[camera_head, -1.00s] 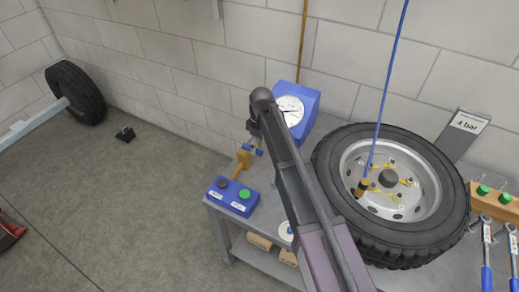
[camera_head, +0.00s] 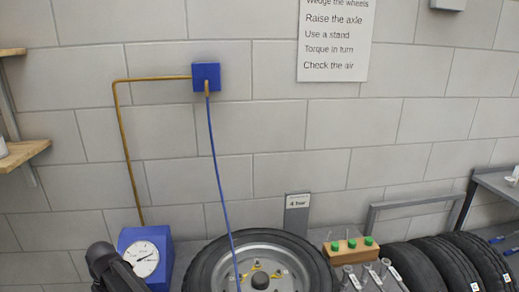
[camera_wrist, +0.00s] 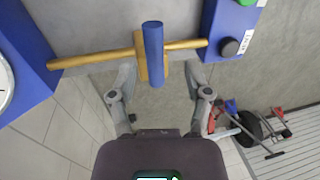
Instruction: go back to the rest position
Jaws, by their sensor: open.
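In the wrist view my gripper (camera_wrist: 161,80) is open, with its two grey fingers spread apart. A blue bar-shaped handle (camera_wrist: 153,45) on a brass pipe (camera_wrist: 100,58) shows in the gap between the fingertips. The fingers are not closed on it; how far beyond them it lies I cannot tell. In the head view a dark part of my arm (camera_head: 112,268) shows at the bottom left, in front of the blue gauge box (camera_head: 160,268); my gripper is out of that view.
A tyre on its rim (camera_head: 210,262) with a blue hose (camera_head: 220,170) stands right of the gauge. Beyond it are a wooden block with green caps (camera_head: 350,245) and more tyres (camera_head: 425,262). In the wrist view a blue box with a black knob (camera_wrist: 228,46) is at the upper right.

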